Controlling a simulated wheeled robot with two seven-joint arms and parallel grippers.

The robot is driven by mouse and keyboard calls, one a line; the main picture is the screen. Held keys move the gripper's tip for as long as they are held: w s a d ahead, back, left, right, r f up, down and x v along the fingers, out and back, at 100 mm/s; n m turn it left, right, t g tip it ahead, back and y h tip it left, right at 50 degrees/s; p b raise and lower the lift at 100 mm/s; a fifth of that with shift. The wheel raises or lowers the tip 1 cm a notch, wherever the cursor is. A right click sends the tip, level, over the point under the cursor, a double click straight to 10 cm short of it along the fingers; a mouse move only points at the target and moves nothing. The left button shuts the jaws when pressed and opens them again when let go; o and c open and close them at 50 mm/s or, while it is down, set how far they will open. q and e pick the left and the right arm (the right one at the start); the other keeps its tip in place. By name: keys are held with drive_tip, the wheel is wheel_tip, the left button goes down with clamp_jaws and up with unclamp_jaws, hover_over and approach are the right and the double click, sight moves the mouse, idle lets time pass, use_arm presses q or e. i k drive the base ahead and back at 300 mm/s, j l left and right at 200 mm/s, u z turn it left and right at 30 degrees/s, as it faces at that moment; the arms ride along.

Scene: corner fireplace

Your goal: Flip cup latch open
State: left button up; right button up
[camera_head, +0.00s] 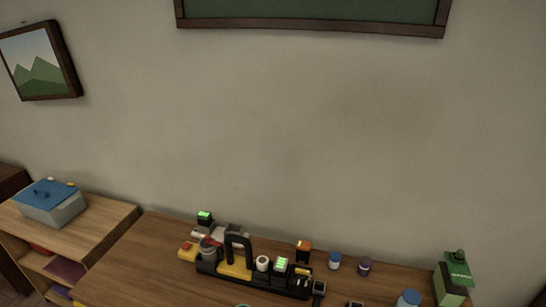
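No cup with a latch can be told for certain at this size. A small dark grey and red cup-like item (210,250) stands at the left end of a black organizer (238,282) on the wooden table. A small white round item (263,263) sits in the same organizer, right of its tall black arch (239,242). A blue-topped jar (335,261) and a dark purple jar (364,266) stand to the right. Any latch is too small to make out. Neither of my grippers is in view.
A green dispenser-like box (453,279) and a blue-lidded bottle (408,299) stand at the table's right. A grey bin with a blue lid (49,204) sits on a low shelf (98,228) at left. The table (158,261) is clear at its left end.

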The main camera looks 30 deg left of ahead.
sight(207, 237)
drive_tip(key=u, duration=1.35)
